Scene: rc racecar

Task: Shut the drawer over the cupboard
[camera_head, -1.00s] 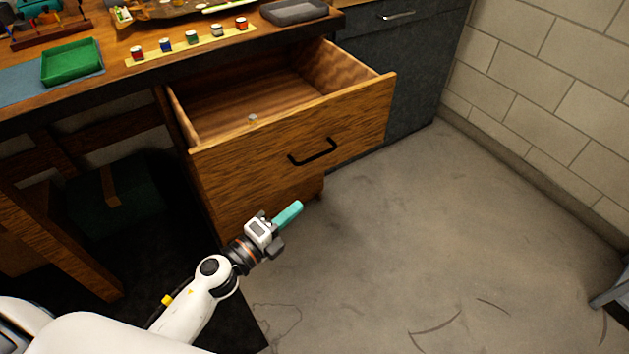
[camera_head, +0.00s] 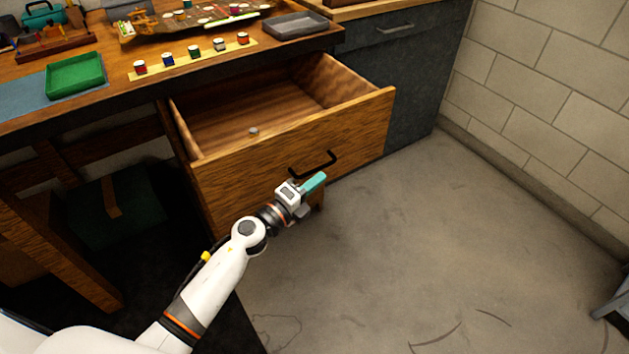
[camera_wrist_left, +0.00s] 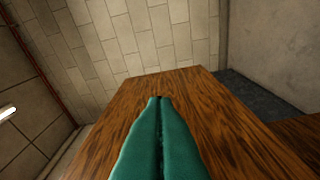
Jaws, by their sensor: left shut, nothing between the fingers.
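The wooden drawer (camera_head: 225,183) is pulled well out from under the workbench, its inside showing from above. A small pale round item (camera_head: 253,130) lies in it. A black bar handle (camera_head: 313,165) is on its front. My left gripper (camera_head: 315,182) is shut and empty, just in front of the drawer front and slightly below the handle. In the left wrist view its teal fingers (camera_wrist_left: 159,100) are pressed together, with the wooden drawer front (camera_wrist_left: 225,120) filling the area ahead. I cannot tell whether they touch it. My right gripper is not in view.
The workbench top holds a green tray (camera_head: 75,75), a grey tray (camera_head: 296,25) and several small paint pots on a yellow strip (camera_head: 190,60). A dark grey cabinet (camera_head: 405,80) stands at the right. The concrete floor (camera_head: 430,240) is clear.

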